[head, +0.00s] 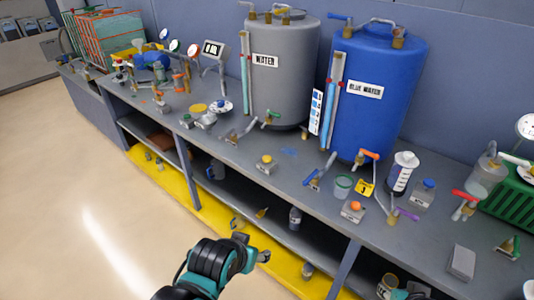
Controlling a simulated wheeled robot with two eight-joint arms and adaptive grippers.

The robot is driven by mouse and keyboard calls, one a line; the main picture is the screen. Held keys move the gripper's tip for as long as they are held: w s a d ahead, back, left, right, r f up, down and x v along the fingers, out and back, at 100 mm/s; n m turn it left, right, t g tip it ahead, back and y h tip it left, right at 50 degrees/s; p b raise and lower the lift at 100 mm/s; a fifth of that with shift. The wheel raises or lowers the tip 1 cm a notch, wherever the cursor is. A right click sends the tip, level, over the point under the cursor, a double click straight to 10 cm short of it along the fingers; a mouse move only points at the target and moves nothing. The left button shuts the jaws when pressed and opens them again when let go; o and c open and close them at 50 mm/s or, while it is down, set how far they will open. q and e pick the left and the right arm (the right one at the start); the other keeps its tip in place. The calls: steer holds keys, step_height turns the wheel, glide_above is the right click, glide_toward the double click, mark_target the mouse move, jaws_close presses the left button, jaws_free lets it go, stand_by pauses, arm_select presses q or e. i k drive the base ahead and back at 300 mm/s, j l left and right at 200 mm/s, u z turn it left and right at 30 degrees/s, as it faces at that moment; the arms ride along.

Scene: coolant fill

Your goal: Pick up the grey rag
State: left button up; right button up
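A plain light-grey, folded-looking piece that looks like the grey rag (461,262) lies on the grey bench top near its front edge at the right. It is small, and I cannot be sure that it is cloth. My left gripper (253,247) is in front of the bench at lower middle, well left of this piece and apart from it. Its fingers are spread and nothing shows between them. Part of my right gripper (406,291) shows at the bottom edge, below and left of the grey piece. It is mostly cut off, so its fingers are unclear.
The bench (225,148) holds a grey water tank (278,85), a blue tank (372,110), valves, small cans and a white bottle (402,172). A green crate (510,198) stands at far right. Shelves below hold bottles. The floor (70,200) at left is clear.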

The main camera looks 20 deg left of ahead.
mark_target(462, 263)
steer(key=i+l, duration=0.1)
steer(key=l, duration=0.25)
steer(key=i+l, duration=0.1)
steer(key=l, duration=0.25)
steer(key=i+l+z, duration=0.1)
steer(key=l, duration=0.2)
steer(key=i+l, duration=0.15)
steer(key=l, duration=0.2)
